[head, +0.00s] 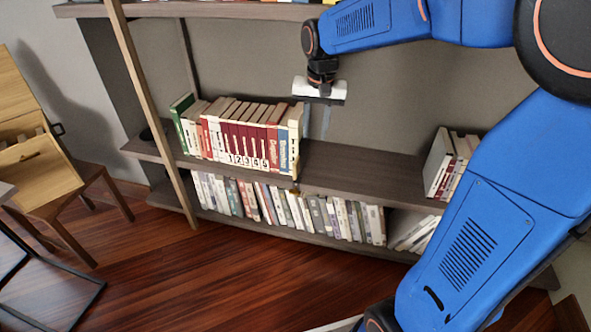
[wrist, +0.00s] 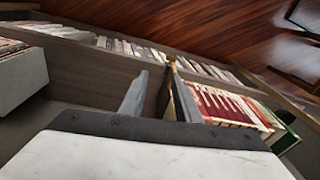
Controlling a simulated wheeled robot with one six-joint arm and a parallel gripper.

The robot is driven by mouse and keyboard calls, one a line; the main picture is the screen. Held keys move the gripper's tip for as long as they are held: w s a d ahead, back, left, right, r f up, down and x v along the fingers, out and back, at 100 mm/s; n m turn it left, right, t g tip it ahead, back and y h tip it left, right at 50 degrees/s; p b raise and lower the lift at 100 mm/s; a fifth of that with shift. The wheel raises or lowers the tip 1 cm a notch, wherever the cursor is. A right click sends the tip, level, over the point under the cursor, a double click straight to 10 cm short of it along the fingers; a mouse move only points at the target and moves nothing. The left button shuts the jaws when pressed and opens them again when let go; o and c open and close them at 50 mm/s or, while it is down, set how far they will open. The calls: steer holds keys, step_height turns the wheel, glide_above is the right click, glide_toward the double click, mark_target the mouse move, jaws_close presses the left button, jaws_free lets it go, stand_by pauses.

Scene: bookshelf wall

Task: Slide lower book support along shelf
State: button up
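The lower book support (head: 295,188) is at the right end of the row of books on the middle shelf. In the head view, only a small brass-coloured part shows at the shelf's front edge. In the wrist view, its brass-coloured end (wrist: 171,62) shows beyond the fingers, close to the right finger. My gripper (head: 314,118) points down above the shelf at the right end of the row. Its fingers (wrist: 157,98) are apart, with no object clearly held between them. Whether either finger touches the support cannot be told.
The book row (head: 240,135) stands left of my gripper. The middle shelf (head: 355,170) is bare to its right, up to another group of books (head: 450,165). More books (head: 290,212) fill the shelf below. A slanted wooden post (head: 150,110) and a chair (head: 40,165) are at left.

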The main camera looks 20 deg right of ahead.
steer(key=m+g, duration=0.1)
steer(key=m, duration=0.1)
glide_toward(295, 163)
step_height(295, 163, down, 13)
steer(key=shift+w+r, duration=0.1)
stand_by(0.6)
jaws_close()
